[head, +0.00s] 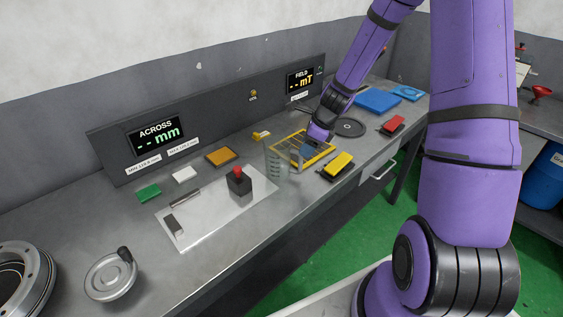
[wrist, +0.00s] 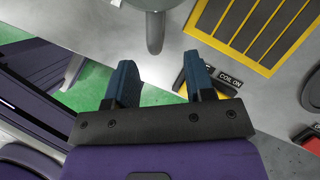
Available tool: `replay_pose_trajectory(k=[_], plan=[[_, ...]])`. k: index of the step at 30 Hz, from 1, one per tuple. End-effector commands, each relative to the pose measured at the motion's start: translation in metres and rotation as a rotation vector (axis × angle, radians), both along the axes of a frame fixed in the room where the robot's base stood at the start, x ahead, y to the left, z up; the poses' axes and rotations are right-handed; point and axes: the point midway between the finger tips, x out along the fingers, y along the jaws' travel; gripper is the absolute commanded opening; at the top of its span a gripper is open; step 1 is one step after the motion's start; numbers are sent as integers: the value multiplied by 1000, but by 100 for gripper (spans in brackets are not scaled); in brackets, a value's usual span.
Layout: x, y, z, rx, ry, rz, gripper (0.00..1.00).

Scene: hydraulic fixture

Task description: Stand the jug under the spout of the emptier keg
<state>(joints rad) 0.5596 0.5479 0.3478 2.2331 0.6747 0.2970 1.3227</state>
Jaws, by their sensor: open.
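A clear jug with dark level marks (head: 272,166) stands upright on the steel bench, beside the yellow-framed grid. In the wrist view its grey-green rim (wrist: 146,4) is cut off at the top edge, and its handle (wrist: 155,38) points toward my gripper (wrist: 160,64). My gripper's blue fingers are open and empty, with the handle just beyond the fingertips, roughly centred between them. In the head view my gripper (head: 307,151) is low over the bench, right of the jug. A blue drum (head: 545,178) shows partly at the right edge; I cannot tell whether it is a keg. No spout is visible.
A yellow COIL ON switch (head: 338,163) sits near the bench's front edge, close to my gripper. A steel plate (head: 210,215) with a red-topped block (head: 239,181) lies left. A red switch (head: 393,124) sits farther right.

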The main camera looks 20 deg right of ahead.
Motion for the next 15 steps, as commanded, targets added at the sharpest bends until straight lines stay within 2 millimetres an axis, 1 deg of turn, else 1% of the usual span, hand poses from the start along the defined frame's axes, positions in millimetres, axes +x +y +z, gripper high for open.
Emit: replay_pose_trajectory(k=[5,12,15], plan=[[1,3,-10,1,2,0,49],[5,13,-38,1,2,2,49],[7,16,-46,1,1,2,49]])
